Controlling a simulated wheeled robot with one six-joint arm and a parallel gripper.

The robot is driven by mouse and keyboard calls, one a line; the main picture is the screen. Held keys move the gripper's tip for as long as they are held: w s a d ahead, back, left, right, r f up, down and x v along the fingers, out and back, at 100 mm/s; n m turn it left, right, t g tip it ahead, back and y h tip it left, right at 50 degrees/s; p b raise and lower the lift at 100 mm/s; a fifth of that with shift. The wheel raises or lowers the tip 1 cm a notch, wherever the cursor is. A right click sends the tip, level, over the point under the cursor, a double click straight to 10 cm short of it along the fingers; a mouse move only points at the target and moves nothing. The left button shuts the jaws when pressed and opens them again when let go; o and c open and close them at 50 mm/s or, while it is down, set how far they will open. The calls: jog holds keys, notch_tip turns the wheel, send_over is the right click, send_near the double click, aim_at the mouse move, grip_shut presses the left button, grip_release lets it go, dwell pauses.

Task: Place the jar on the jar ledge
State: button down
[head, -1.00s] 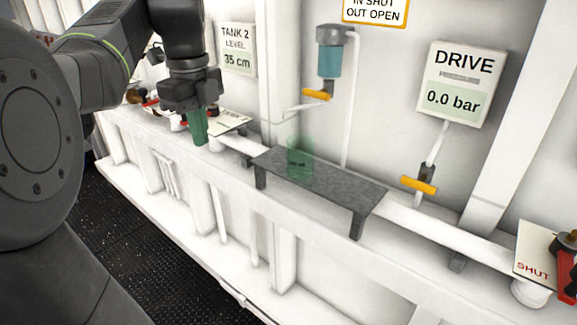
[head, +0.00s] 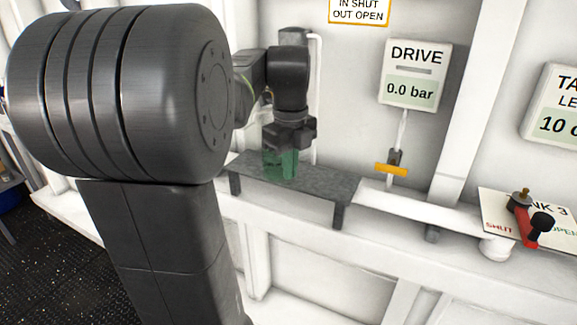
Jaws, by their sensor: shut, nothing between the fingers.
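The jar ledge is a grey, short-legged shelf (head: 322,187) along the white wall in the head view. A green jar shape (head: 281,167) stands upright over its left part, directly below my gripper (head: 284,148). The gripper hides the top of the green shape, and I cannot tell whether the two touch. My gripper points down and is shut with nothing held between its fingers. The fingertips are hard to make out against the green. I cannot tell the jar apart from the see-through green marker at this spot.
Right of the ledge, an orange-handled valve (head: 391,169) hangs below the DRIVE gauge panel (head: 414,76). A red lever (head: 527,222) stands at the far right by a SHUT/OPEN plate (head: 495,208). The ledge's right half is clear.

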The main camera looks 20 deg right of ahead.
jog(key=w+p, duration=0.1)
jog(key=w, duration=0.1)
jog(key=w+a+p, duration=0.1)
jog(key=w, duration=0.1)
jog(key=w+a+p, duration=0.1)
jog(key=w, duration=0.1)
jog(key=shift+w+a+r+p, duration=0.1)
jog(key=shift+w+a+p, duration=0.1)
jog(key=shift+w+p, duration=0.15)
jog(key=shift+w, duration=0.15)
jog(key=s, duration=0.1)
jog(key=s+d, duration=0.1)
jog(key=s+p, duration=0.1)
jog(key=s, duration=0.1)
jog(key=shift+d+r, duration=0.15)
jog(key=shift+d, duration=0.15)
notch_tip(320, 180, up, 10)
jog(key=shift+a+f, duration=0.15)
jog(key=shift+f, duration=0.1)
jog(key=shift+w, duration=0.1)
